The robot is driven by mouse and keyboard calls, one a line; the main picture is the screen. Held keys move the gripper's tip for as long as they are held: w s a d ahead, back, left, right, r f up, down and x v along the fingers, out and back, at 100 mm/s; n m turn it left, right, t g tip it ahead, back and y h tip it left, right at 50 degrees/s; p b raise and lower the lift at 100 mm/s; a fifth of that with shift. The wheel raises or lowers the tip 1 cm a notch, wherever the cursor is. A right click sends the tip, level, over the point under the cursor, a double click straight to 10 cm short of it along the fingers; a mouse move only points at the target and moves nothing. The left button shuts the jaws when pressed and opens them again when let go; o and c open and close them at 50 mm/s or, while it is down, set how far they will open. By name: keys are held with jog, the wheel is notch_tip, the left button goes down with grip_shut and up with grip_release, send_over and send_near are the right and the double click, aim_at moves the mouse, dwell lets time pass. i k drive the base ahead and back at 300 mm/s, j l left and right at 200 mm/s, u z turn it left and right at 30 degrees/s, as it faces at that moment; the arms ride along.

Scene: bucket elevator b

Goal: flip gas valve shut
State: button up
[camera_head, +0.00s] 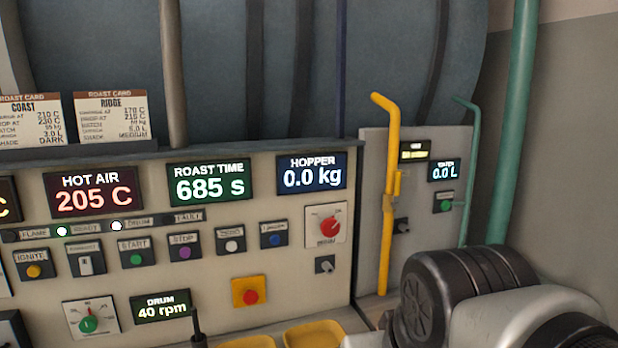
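A yellow pipe (386,250) runs upright along the grey side panel at the right, its top bent to the left. A short yellow lever (397,184) lies upright against the pipe's right side, roughly in line with it; it looks like the gas valve handle. My gripper's fingers are not in view.
The grey side panel (368,170) carries a water display (444,171) and a green button (443,203). A thin teal pipe (466,190) and a thick teal pipe (513,130) stand to the right. The main control panel (150,285) fills the left, with yellow trays (314,335) below.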

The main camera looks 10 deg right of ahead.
aim_at(398, 183)
jog(key=l, duration=0.35)
jog(key=i+l+z, duration=0.1)
jog(key=l, duration=0.25)
jog(key=i+l, duration=0.1)
jog(key=l, duration=0.25)
jog(key=i+l+u, duration=0.1)
jog(key=i, duration=0.25)
jog(key=l, duration=0.1)
